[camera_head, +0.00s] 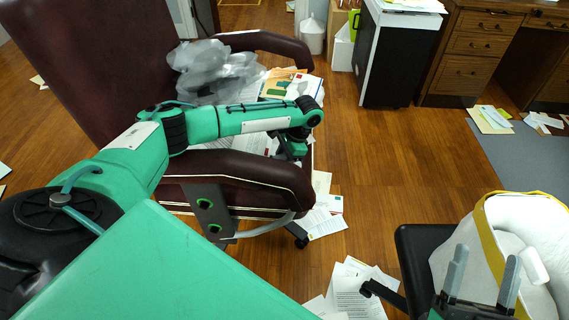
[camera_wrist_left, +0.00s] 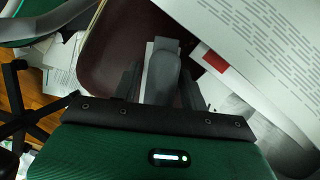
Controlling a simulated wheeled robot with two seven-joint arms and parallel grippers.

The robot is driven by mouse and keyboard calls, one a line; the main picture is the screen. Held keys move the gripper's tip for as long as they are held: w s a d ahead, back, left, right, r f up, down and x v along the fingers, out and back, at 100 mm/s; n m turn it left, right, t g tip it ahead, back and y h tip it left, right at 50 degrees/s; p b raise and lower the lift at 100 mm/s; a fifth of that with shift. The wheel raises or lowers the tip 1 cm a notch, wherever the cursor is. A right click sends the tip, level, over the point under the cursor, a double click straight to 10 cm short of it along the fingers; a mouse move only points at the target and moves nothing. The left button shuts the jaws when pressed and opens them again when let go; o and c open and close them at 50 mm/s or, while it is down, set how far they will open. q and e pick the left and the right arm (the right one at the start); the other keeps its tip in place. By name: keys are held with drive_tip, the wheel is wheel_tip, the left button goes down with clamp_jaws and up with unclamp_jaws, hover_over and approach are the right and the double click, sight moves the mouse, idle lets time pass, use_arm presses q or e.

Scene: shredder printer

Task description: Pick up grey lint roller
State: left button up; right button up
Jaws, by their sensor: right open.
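My left arm reaches over the maroon office chair (camera_head: 70,50). My left gripper (camera_head: 290,150) points down at the papers on its seat, its fingertips largely hidden in the head view. In the left wrist view, a grey rounded object (camera_wrist_left: 162,78), which looks like the grey lint roller, lies between the dark fingers of my left gripper (camera_wrist_left: 160,90). I cannot tell whether the fingers press on it. I cannot make it out in the head view. My right gripper (camera_head: 483,280) is open and empty at the lower right, in front of a white bin with a yellow rim (camera_head: 485,235).
Crumpled translucent plastic (camera_head: 205,62) and papers cover the chair seat. The chair's near armrest (camera_head: 235,170) lies below my left forearm. A black-and-white shredder-like cabinet (camera_head: 390,55) and a wooden desk (camera_head: 470,60) stand at the back. Loose papers (camera_head: 350,290) lie on the floor.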

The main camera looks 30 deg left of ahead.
use_arm(q)
drive_tip(key=c, duration=0.3)
drive_tip(key=shift+r, duration=0.15)
drive_tip(key=shift+r, duration=0.25)
wheel_tip(320, 180, up, 5)
drive_tip(key=shift+f+p, duration=0.2)
drive_tip(key=shift+p, duration=0.75)
wheel_tip(320, 180, up, 6)
drive_tip(key=shift+f+p, duration=0.1)
drive_tip(key=shift+p, duration=0.8)
wheel_tip(320, 180, up, 4)
drive_tip(key=p, duration=0.1)
wheel_tip(320, 180, up, 5)
drive_tip(key=p, duration=0.2)
hover_over(282, 156)
drive_tip(key=shift+w, duration=0.1)
use_arm(e)
drive_tip(key=s+f+g+h, duration=0.3)
drive_tip(key=s+f+g, duration=0.1)
drive_tip(key=f+g, duration=1)
drive_tip(key=shift+s+a+f+n, duration=0.2)
drive_tip(key=shift+f+n, duration=0.1)
drive_tip(key=shift+f, duration=1.6)
